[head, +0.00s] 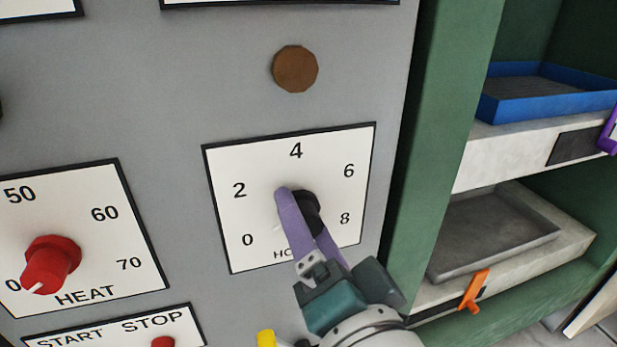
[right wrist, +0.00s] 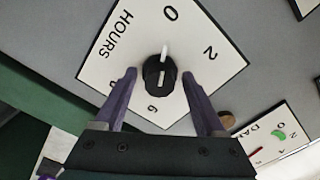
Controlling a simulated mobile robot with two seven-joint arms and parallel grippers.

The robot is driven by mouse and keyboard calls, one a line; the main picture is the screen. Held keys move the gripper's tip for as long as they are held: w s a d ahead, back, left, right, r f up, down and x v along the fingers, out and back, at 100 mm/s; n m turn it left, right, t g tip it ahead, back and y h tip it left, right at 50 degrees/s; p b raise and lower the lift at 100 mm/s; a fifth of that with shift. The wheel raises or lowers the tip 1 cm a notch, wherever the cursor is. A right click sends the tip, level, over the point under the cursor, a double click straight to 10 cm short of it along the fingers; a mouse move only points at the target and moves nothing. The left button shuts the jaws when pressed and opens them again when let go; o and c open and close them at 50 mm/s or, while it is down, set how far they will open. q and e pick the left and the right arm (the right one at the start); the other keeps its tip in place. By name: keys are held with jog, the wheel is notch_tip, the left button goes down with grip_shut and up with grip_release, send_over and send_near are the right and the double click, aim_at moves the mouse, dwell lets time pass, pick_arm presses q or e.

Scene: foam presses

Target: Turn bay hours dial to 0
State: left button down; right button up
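The bay hours dial is a black knob (head: 308,208) on a white plate (head: 225,190) marked 0, 2, 4, 6 and 8. In the right wrist view the knob (right wrist: 160,80) has a white pointer line that points at the 0. My right gripper (head: 298,206) has purple fingers and is at the dial, coming from below. In the right wrist view its fingers (right wrist: 159,76) stand open on both sides of the knob, with a gap on each side. In the head view a finger hides part of the knob. My left gripper is not in view.
A red heat dial (head: 50,265) is at the left, with a start/stop plate (head: 100,338) below it. A brown round disc (head: 295,69) sits above the hours plate. At the right, green-framed shelves hold a blue tray (head: 550,75) and a grey tray (head: 490,232).

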jog(key=shift+s, duration=0.1)
jog(key=v, duration=0.9)
jog(key=shift+s+d, duration=0.15)
jog(key=shift+s, duration=0.2)
